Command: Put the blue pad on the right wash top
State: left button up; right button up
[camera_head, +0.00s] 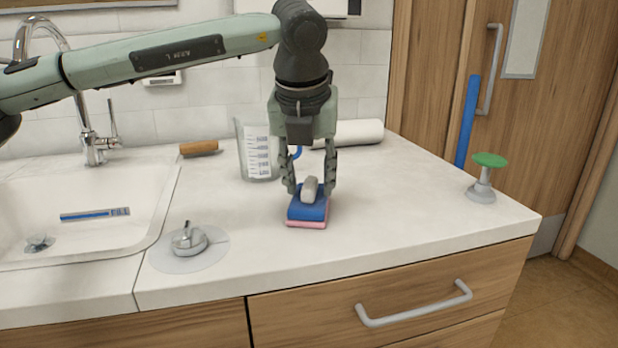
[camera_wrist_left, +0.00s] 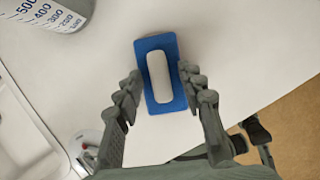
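The blue pad (camera_head: 307,210) has a white raised grip (camera_head: 309,190) on top and a pink layer under it. It lies on the white wash top (camera_head: 400,200), right of the sink. In the left wrist view the pad (camera_wrist_left: 160,101) is between and just beyond my fingers. My left gripper (camera_head: 309,183) points down over the pad. Its fingers are apart, one on each side of the white grip, with gaps visible in the left wrist view (camera_wrist_left: 160,76). The lower part of the pad is clear of the fingers. My right gripper is in neither view.
A measuring jug (camera_head: 257,150) stands behind the pad, with a white roll (camera_head: 350,133) behind right. A wooden-brown cylinder (camera_head: 199,148) lies near the sink (camera_head: 75,215). A metal knob (camera_head: 188,240) is front left. A green-topped stand (camera_head: 483,180) is at the right edge.

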pick_arm(q)
jog(key=shift+s+r, duration=0.1)
jog(key=shift+r, duration=0.3)
jog(key=b+v, duration=0.1)
jog(key=v, duration=1)
jog(key=shift+r, duration=0.2)
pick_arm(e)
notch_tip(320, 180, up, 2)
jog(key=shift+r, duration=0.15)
pick_arm(q)
jog(key=shift+s, duration=0.1)
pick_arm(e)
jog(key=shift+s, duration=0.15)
